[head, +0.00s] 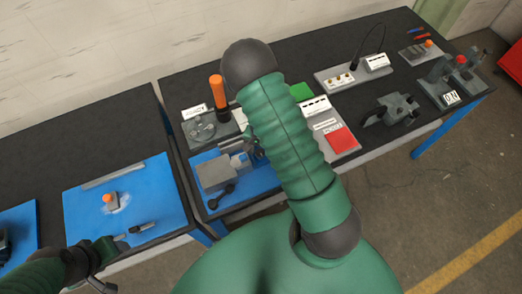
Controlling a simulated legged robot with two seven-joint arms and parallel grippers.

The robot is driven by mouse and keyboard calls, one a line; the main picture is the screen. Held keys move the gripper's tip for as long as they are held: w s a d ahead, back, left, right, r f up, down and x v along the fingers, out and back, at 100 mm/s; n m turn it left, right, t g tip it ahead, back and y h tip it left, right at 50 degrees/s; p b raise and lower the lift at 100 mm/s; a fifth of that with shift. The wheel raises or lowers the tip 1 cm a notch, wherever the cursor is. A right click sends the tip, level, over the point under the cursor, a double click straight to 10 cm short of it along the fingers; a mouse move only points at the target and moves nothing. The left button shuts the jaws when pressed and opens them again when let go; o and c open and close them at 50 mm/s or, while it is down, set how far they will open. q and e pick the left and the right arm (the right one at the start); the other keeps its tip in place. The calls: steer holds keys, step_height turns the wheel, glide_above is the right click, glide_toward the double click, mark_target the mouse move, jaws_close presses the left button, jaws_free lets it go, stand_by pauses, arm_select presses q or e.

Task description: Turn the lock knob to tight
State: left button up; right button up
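A grey block-shaped device (214,174) sits on a blue mat on the middle bench. A dark knob with a short lever (221,196) is at its near side; I take this to be the lock knob, but no tight mark is readable. My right gripper (256,152) is at the device's right side, partly hidden by my large green arm; its finger opening is too small to tell. My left gripper (118,240) is low over the left blue mat, near a small dark tool (142,227); its finger state is unclear.
A tall orange handle (217,92) stands behind the device beside a round grey part (203,128). A small orange-topped block (110,200) is on the left mat. A gap separates the benches.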

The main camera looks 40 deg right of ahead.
steer(key=shift+w+a+f, duration=0.1)
steer(key=shift+w+a, duration=0.1)
steer(key=shift+w, duration=0.05)
steer(key=c, duration=0.7)
steer(key=shift+c, duration=1.2)
steer(key=shift+d, duration=0.1)
jaws_close()
arm_select(q)
steer(key=shift+w+a, duration=0.1)
steer(key=shift+w, duration=0.05)
steer(key=shift+f, duration=0.1)
arm_select(e)
steer(key=shift+m, duration=0.4)
arm_select(q)
steer(key=shift+w, duration=0.1)
arm_select(e)
steer(key=o, duration=1)
jaws_free()
